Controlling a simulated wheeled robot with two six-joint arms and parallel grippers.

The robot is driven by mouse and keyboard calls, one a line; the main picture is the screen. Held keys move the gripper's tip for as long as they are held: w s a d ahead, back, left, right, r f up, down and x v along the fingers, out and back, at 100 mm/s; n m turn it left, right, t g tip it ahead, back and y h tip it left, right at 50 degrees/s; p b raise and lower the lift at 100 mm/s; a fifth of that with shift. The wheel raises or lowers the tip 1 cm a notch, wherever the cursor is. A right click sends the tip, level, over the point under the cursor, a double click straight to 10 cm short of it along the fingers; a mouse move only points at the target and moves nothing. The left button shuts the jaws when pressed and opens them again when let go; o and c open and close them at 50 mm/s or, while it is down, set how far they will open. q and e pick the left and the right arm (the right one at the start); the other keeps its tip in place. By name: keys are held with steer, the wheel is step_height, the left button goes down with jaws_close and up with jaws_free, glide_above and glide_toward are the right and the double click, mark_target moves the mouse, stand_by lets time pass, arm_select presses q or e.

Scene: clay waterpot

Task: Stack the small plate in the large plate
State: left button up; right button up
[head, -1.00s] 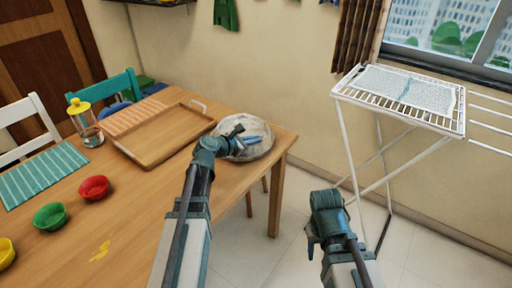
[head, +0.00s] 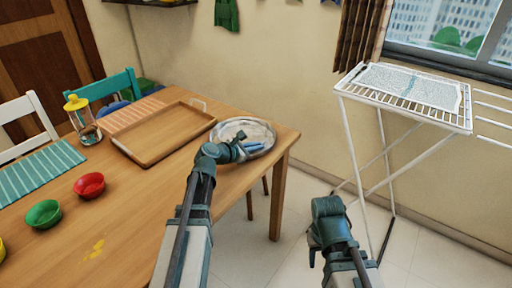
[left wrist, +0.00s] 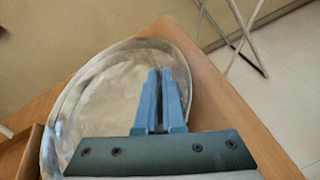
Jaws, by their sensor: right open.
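A round silvery plate (head: 262,130) lies at the far right corner of the wooden table. It also shows in the left wrist view (left wrist: 85,100), with a mottled shiny inside and a raised rim. I cannot make out a separate second plate; whether a small one lies inside it is unclear. My left gripper (head: 258,147) reaches over the near side of the plate. In the left wrist view its blue fingers (left wrist: 161,75) are close together, with only a thin gap and nothing visible between them. My right gripper (head: 313,252) is open and empty, low beside the table.
A wooden tray (head: 127,148) stands left of the plate, close to it. A white drying rack (head: 345,92) stands right of the table, with clear floor between.

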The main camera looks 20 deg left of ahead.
arm_select(q)
steer(key=o, duration=0.4)
steer(key=shift+r, duration=0.1)
steer(key=shift+r+p, duration=0.3)
steer(key=shift+p, duration=0.1)
steer(key=p+v, duration=0.4)
steer(key=v, duration=0.6)
steer(key=shift+s+a+r, duration=0.1)
steer(key=shift+s+r, duration=0.05)
steer(key=shift+s, duration=0.1)
steer(key=shift+s+a+r, duration=0.15)
steer(key=shift+s+a, duration=0.2)
steer(key=shift+s, duration=0.25)
